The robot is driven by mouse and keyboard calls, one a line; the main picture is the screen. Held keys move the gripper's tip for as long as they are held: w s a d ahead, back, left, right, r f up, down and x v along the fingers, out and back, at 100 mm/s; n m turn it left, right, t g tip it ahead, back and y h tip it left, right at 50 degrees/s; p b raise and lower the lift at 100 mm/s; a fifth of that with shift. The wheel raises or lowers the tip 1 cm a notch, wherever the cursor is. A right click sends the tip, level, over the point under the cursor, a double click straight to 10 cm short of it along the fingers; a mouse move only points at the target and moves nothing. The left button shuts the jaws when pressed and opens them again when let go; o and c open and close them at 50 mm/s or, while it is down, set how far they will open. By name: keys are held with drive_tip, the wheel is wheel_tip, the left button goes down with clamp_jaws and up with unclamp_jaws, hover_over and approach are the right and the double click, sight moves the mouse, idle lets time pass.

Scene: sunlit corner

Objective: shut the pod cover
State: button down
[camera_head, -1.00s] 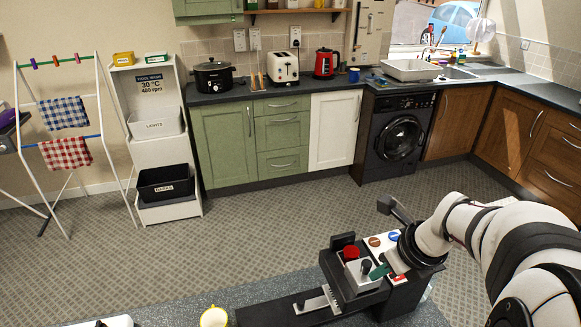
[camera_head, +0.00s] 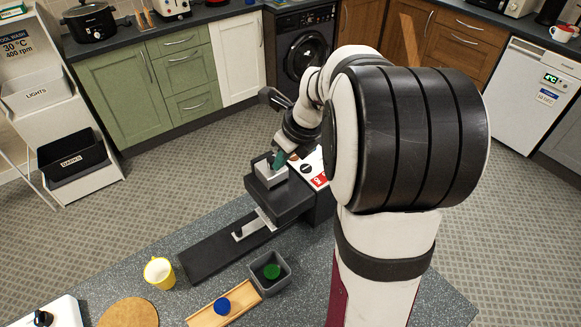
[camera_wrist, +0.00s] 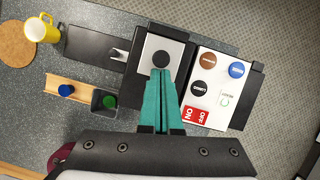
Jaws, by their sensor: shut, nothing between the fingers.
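The pod machine (camera_head: 290,200) is dark and stands at the far edge of the speckled counter. Its pod cover (camera_head: 264,178) is a pale grey plate with a black knob, lying over the top of the machine. It also shows in the wrist view (camera_wrist: 150,85). My gripper (camera_head: 276,167) has teal fingers closed together, with nothing between them. In the wrist view its tips (camera_wrist: 161,71) are over the cover, just beside the black knob (camera_wrist: 161,57); I cannot tell whether they touch. No red pod shows now; whatever lies under the cover is hidden.
A white panel (camera_wrist: 215,85) with several buttons adjoins the cover. On the counter are a yellow mug (camera_head: 160,273), a cork mat (camera_head: 128,313), a wooden rail (camera_head: 205,318) with a blue pod (camera_head: 222,306), and a grey bin (camera_head: 285,285) holding a green pod (camera_head: 271,271).

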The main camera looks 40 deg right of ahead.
drive_tip(key=shift+r, duration=0.1)
drive_tip(key=s, duration=0.3)
drive_tip(key=shift+s+d, duration=0.25)
drive_tip(key=shift+d, duration=0.15)
drive_tip(key=a+v, duration=0.1)
drive_tip(key=v, duration=0.9)
drive_tip(key=s+a+f+n+g+y, duration=0.1)
drive_tip(key=s+a+f+n, duration=0.15)
drive_tip(key=a+n, duration=0.5)
drive_tip(key=s+a+f+n+g, duration=0.1)
drive_tip(key=s+a+n+g, duration=0.1)
drive_tip(key=s+a+n, duration=0.4)
drive_tip(key=s+a+f+n+g, duration=0.1)
drive_tip(key=s+a+f+n, duration=0.4)
drive_tip(key=n, duration=1)
drive_tip(key=s+a, duration=0.3)
drive_tip(key=shift+s+g, duration=0.25)
drive_tip(key=shift+g, duration=0.15)
